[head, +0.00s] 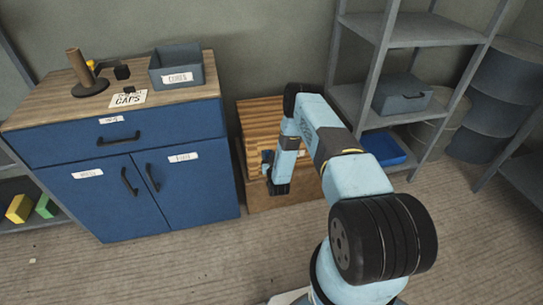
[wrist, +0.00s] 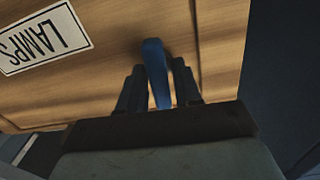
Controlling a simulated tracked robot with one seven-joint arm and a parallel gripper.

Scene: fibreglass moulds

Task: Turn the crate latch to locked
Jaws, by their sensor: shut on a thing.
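The wooden crate (head: 262,112) stands on the floor between the blue cabinet and the grey shelf rack in the head view. Its plank face (wrist: 110,85) fills much of the wrist view, with a white LAMPS label (wrist: 45,38). The blue latch handle (wrist: 154,60) sticks out of this face, between the two fingers of my gripper (wrist: 158,70). My gripper is shut on the handle, whose lower end lies between the fingers. In the head view my gripper (head: 279,187) is at the crate's front, and my arm hides part of the crate. Lock markings are not visible.
The blue cabinet (head: 130,180) stands close to the crate's left, with a CORKS bin (head: 176,72) on top. The grey shelf rack (head: 360,95) is at the right, holding a grey box (head: 402,94) and a blue tray (head: 383,149). Floor in front is clear.

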